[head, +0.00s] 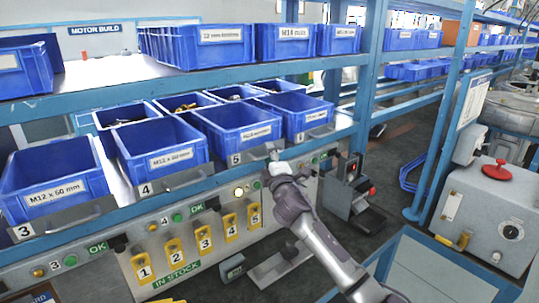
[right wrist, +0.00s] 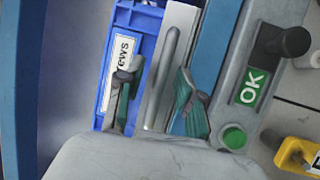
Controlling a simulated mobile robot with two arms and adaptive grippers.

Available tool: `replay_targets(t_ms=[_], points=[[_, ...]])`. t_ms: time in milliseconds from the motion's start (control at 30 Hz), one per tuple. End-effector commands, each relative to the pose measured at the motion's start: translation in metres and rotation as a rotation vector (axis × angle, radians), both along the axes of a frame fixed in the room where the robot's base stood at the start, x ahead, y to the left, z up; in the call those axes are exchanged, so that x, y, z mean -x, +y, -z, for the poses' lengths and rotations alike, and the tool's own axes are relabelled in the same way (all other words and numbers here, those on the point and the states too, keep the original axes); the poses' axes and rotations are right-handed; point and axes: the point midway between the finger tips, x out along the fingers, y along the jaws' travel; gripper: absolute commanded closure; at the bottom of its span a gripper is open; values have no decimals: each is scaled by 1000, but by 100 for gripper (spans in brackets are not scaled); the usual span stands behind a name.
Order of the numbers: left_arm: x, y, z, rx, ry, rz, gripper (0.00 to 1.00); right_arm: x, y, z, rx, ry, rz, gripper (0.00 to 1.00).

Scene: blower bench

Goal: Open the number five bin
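The number five bin (head: 238,122) is a blue, white-labelled bin on the middle shelf, behind a grey front plate marked 5 (head: 236,159). It appears pushed in, in line with its neighbours. My right gripper (head: 274,157) is at the right part of this plate. In the right wrist view the blue bin front (right wrist: 122,30) shows beside a grey bar handle (right wrist: 166,75). The fingers of my right gripper (right wrist: 158,92) are apart, one on each side of the handle; contact cannot be told. My left gripper is not in view.
Bins three (head: 52,178) and four (head: 163,150) stand to the left. Below runs a panel with green OK signs, buttons and yellow numbered tags (head: 203,238). An upper shelf (head: 100,77) with blue bins is above. A grey machine with a red knob (head: 496,172) stands right.

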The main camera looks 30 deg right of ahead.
Motion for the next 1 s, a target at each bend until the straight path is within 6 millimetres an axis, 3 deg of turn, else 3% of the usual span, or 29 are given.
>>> replay_targets(t_ms=[133,367,1000], points=[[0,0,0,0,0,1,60,0,0,0,0,0,0,63],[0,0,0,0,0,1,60,0,0,0,0,0,1,100],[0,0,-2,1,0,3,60,5,0,1,-1,2,1,100]])
